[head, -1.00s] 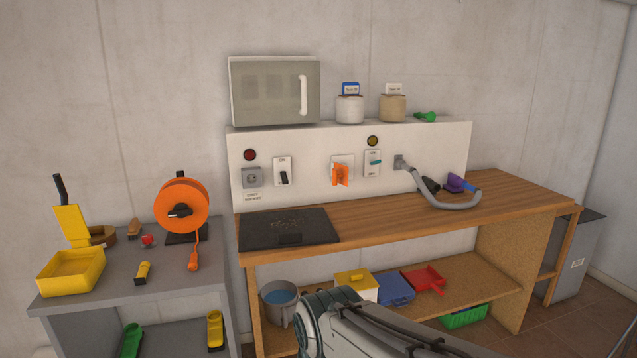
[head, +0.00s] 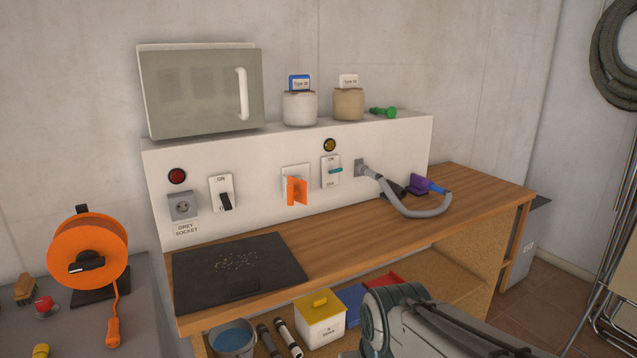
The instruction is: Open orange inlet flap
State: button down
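The orange inlet flap (head: 297,191) is on a white plate on the upright white panel (head: 265,210) behind the workbench. The orange part stands out from the plate at an angle; how far its cover is open is too small to tell. Part of my arm shows at the lower right, in front of the bench and well below the flap. My gripper's fingers are not in view. Nothing of mine touches the flap.
Left of the flap are a black-handled switch (head: 224,199) and a grey socket (head: 183,206). Right of it are a teal-handled switch (head: 332,171) and a grey hose (head: 400,203). A dark mat (head: 240,270) lies on the wooden bench top (head: 350,233), which is clear below the flap.

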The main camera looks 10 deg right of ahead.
aim_at(296, 188)
jog(key=u, duration=0.15)
jog(key=i, duration=0.95)
jog(key=u, duration=0.45)
